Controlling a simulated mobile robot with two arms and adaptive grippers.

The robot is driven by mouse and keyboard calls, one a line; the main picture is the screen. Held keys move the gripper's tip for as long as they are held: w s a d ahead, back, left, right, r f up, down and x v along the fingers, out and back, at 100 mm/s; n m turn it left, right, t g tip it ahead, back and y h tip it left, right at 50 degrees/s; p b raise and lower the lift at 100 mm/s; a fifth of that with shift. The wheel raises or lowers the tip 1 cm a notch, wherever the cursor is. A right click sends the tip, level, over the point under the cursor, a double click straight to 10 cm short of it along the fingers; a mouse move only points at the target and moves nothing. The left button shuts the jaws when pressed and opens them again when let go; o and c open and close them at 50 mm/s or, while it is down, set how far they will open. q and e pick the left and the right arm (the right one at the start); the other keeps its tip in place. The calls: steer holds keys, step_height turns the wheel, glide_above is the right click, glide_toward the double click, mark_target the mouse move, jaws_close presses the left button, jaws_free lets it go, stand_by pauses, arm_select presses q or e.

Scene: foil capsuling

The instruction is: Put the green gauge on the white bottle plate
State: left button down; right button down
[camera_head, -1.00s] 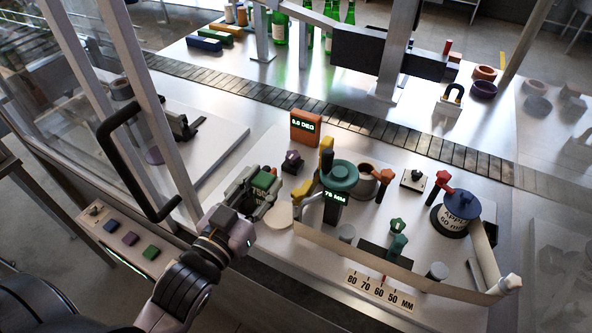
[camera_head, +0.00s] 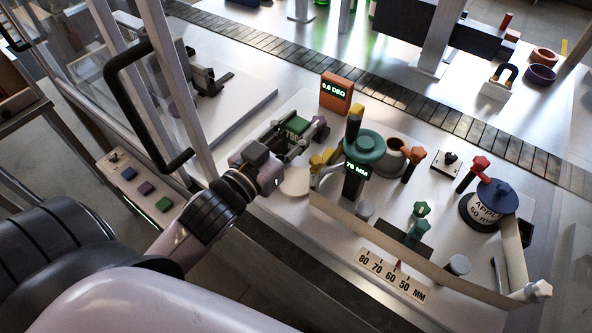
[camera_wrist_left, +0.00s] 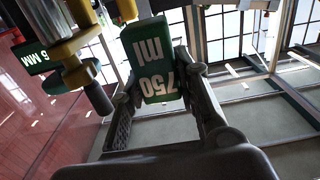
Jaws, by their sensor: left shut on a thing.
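The green gauge, a block marked 750 ml (camera_head: 297,126), is held between the fingers of my left gripper (camera_head: 291,131). In the left wrist view the gauge (camera_wrist_left: 153,58) sits between both fingers, its lettering upside down. A pale round plate (camera_head: 295,183), which looks like the white bottle plate, lies on the bench in front of the gripper, partly hidden by my wrist and the yellow part beside it. In the head view the gauge appears behind the plate, apart from it. Its height above the bench is hard to tell. My right gripper is not in view.
A green-topped post with a 76 MM display (camera_head: 356,168) and yellow parts (camera_head: 322,160) stand just right of the plate. An orange angle display (camera_head: 337,92) stands behind. A black door handle (camera_head: 148,105) and frame posts are at left.

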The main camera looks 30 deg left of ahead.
mark_target(292, 147)
arm_select(q)
step_height(292, 147, down, 4)
steer(key=shift+r+p, duration=0.25)
steer(key=shift+p, duration=0.15)
steer(key=shift+s+f, duration=0.1)
steer(key=shift+f, duration=0.5)
step_height(292, 147, down, 4)
steer(key=shift+r, duration=0.15)
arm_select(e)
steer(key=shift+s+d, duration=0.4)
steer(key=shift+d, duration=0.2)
arm_select(q)
steer(key=shift+f+b, duration=0.3)
steer(key=shift+f, duration=0.35)
steer(key=c, duration=1.5)
jaws_free()
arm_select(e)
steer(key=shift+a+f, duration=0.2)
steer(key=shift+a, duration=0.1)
arm_select(q)
steer(key=shift+r, duration=0.1)
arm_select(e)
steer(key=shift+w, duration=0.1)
